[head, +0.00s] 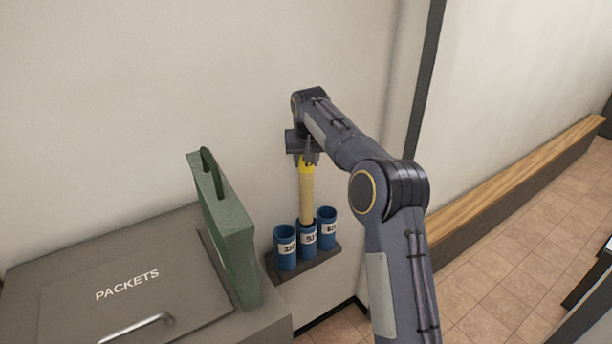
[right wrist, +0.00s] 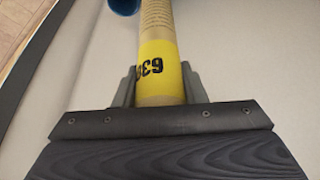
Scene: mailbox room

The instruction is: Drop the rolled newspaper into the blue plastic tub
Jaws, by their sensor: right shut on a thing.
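The rolled newspaper (head: 307,195) is a long tan roll with a yellow band near its top. It hangs almost upright from my right gripper (head: 306,158), which is shut on its upper end. In the right wrist view, the fingers of the gripper (right wrist: 158,88) close around the newspaper (right wrist: 158,62) at the yellow band, which bears black digits. Three blue tubs stand side by side: a left one (head: 285,250), a middle one (head: 306,238) and a right one (head: 327,230). The newspaper's lower end meets the middle tub's rim; I cannot tell how far inside it is.
The tubs stand on a small dark shelf (head: 318,262) against the pale wall. A wooden bench (head: 510,180) runs along the right wall.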

